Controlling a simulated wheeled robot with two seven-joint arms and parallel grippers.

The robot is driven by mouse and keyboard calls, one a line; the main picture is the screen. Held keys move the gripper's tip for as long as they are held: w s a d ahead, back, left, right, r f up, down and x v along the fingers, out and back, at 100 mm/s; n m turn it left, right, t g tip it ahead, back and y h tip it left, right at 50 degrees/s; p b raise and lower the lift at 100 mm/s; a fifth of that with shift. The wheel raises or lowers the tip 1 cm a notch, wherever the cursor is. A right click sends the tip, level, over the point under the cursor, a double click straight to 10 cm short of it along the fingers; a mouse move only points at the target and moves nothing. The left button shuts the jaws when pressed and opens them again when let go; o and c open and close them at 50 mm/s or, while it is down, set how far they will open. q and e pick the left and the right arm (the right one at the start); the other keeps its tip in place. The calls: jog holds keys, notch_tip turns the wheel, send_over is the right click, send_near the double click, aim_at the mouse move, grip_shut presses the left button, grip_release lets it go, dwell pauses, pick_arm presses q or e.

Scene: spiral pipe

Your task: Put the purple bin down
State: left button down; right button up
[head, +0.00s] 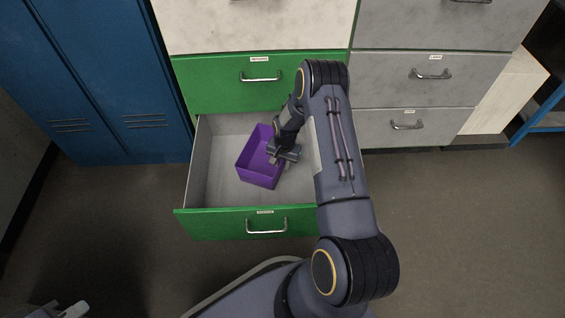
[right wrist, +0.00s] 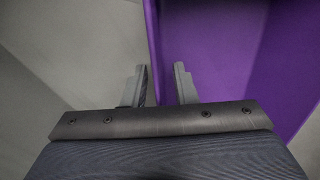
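The purple bin (head: 262,172) is inside the open green drawer (head: 215,224), turned slightly relative to its sides. It looks upright and low, but whether its base touches the drawer floor is hard to tell. My right gripper (head: 284,155) is at the bin's right wall. In the right wrist view, the fingers (right wrist: 160,85) stand apart, one on each side of the purple wall (right wrist: 154,40), with a gap visible between them. Part of the bin's right side is hidden by my gripper. My left gripper (head: 68,310) shows only partly at the lower left edge, away from the bin.
A closed green drawer (head: 215,85) is above the open one. Grey drawers (head: 375,75) stand to the right and blue lockers (head: 100,90) to the left. The drawer floor left of the bin is bare. The room floor (head: 470,220) at right is clear.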

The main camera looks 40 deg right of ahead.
jog(key=shift+r, duration=0.25)
notch_tip(320, 180, up, 23)
jog(key=s+a+n+t+p, duration=0.1)
jog(key=s+p, duration=0.1)
jog(key=p, duration=0.4)
jog(key=s+a+r+n+t+y, duration=0.1)
jog(key=s+a+r, duration=0.2)
jog(key=r, duration=0.4)
jog(key=s+a+r+n+t+y, duration=0.1)
jog(key=s+a+r, duration=0.25)
jog(key=r, duration=0.35)
jog(key=s+a+r+n+t, duration=0.1)
jog(key=s+a+r+n, duration=0.2)
jog(key=s, duration=0.6)
jog(key=s+a+r+n+t+y, duration=0.1)
jog(key=s+a+r+n, duration=0.2)
jog(key=s+a, duration=0.3)
jog(key=s, duration=0.4)
jog(key=shift+r, duration=0.35)
